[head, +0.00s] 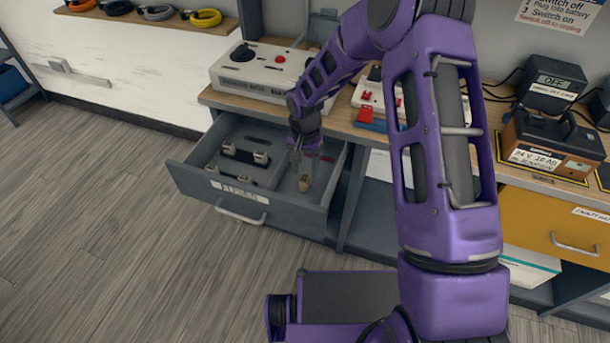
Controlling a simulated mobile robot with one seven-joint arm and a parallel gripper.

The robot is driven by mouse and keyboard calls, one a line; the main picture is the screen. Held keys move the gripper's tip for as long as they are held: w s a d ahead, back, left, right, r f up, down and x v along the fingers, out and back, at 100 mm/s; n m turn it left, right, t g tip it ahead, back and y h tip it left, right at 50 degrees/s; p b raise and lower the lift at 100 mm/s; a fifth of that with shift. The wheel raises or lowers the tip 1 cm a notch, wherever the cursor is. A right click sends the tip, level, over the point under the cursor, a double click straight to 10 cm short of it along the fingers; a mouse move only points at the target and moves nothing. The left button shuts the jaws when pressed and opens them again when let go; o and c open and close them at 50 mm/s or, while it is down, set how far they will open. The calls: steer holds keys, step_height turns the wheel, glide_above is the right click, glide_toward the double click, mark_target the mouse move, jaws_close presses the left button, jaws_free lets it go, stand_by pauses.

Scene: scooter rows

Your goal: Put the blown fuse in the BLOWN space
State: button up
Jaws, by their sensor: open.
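The open grey drawer (243,207) has a front label that seems to read FUSES. On its left side, several dark pieces with beige ends, which look like fuses (245,153), lie in the tray. A small beige piece (304,184) is in the right part of the drawer; it may be a fuse, but I cannot tell whether it is blown. My gripper (296,158) points down over the drawer, just above and left of this piece. It is open and holds nothing that I can see. I cannot make out a BLOWN marking; my arm covers part of the drawer's back.
The workbench (335,122) runs behind the drawer. A white tester box (262,72) stands on it, with a red-and-blue item (372,117) to its right. A brown-and-black battery (551,145) and a charger (551,86) are at the right. The floor in front is clear.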

mark_target(305, 177)
step_height(305, 177, up, 8)
steer(key=shift+f+p, duration=0.25)
steer(key=shift+p, duration=0.15)
